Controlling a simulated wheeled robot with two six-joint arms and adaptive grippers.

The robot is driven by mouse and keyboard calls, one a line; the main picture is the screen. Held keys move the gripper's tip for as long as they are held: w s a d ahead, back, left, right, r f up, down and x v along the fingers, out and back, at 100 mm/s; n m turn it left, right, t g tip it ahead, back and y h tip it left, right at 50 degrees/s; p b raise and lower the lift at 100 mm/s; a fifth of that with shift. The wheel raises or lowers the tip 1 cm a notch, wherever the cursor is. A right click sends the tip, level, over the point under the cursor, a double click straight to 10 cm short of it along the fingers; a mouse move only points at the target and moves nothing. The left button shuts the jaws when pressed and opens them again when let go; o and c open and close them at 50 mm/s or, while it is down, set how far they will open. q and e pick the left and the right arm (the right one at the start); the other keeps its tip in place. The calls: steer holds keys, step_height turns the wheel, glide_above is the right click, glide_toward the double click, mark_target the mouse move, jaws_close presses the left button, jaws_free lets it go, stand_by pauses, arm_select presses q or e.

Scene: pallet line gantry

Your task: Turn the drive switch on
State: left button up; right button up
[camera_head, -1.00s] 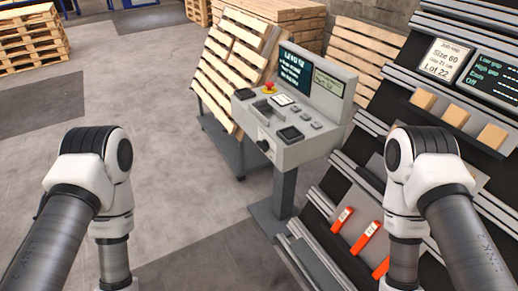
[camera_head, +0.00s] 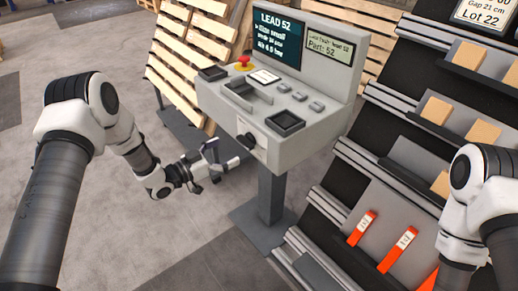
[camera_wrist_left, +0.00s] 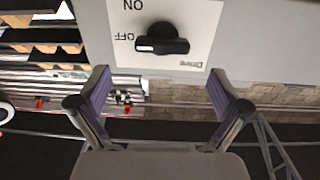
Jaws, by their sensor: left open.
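The drive switch (camera_head: 246,141) is a black rotary knob on the front face of the grey console (camera_head: 312,150). In the left wrist view the knob (camera_wrist_left: 162,39) sits on a white plate (camera_wrist_left: 205,20) with ON and OFF lettering, seen upside down. The knob's bar lies across the picture, its white mark at the OFF end. My left gripper (camera_head: 222,156) is open and empty, a little to the left of and below the knob. In the wrist view its two fingers (camera_wrist_left: 158,90) stand apart on either side below the knob, not touching it. My right gripper is out of view.
The console top has a red button (camera_head: 243,62), trays and small keys, with a LEAD 52 screen (camera_head: 277,36) behind. Slatted wooden pallets (camera_head: 185,60) lean behind it. A rack (camera_head: 350,185) with orange tools and wooden blocks stands to the right. The floor at left is clear.

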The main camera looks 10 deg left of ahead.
mark_target(242, 144)
arm_select(q)
steer(key=x, duration=0.7)
steer(key=shift+w+f+b, duration=0.1)
steer(key=shift+w+b, duration=0.1)
steer(key=shift+b, duration=0.15)
steer(key=c, duration=1.2)
